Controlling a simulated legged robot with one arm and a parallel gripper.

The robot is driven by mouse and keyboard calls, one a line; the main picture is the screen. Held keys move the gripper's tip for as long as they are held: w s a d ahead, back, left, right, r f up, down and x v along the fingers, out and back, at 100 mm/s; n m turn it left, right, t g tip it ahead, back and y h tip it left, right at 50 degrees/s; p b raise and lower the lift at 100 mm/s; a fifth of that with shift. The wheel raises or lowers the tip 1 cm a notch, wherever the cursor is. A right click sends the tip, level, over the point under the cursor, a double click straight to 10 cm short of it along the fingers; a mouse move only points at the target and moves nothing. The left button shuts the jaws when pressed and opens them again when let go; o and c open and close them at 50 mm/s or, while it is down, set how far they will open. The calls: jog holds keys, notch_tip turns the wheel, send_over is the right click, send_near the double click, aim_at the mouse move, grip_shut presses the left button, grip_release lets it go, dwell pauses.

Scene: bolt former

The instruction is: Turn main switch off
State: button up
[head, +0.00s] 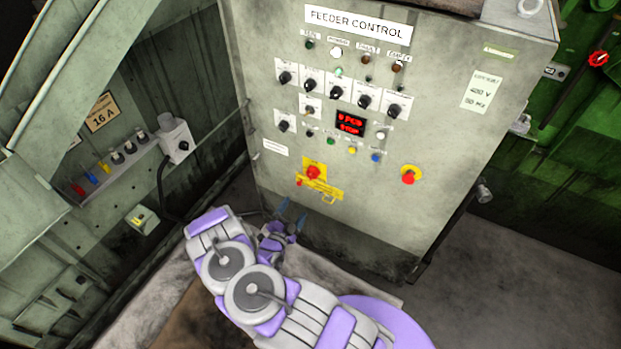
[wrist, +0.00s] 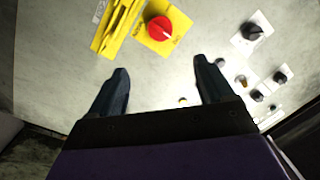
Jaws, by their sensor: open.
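The main switch (head: 313,173) is a red rotary knob on a yellow plate, low on the left of the feeder control cabinet (head: 440,150). A yellow hasp-like bar (head: 320,189) sits just below it. In the wrist view the red knob (wrist: 159,28) is at top centre, beyond the fingertips, with the yellow bar (wrist: 118,25) to its left. My gripper (head: 290,214) is open and empty, below and left of the switch in the head view. Its two dark fingers (wrist: 162,75) are apart, and neither touches the knob.
A red emergency-type button (head: 409,175) on yellow sits to the right on the panel. Black selector knobs (head: 340,92), small coloured buttons and a red display (head: 350,123) are above. A grey box (head: 175,140) and shelf stand left. The floor at right is clear.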

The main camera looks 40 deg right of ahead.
aim_at(311, 177)
jog(key=b+x, duration=0.2)
jog(key=x, duration=1.4)
jog(key=shift+w+d, duration=0.25)
jog(key=shift+d, duration=0.05)
jog(key=c, duration=1)
jog(key=shift+c, duration=0.2)
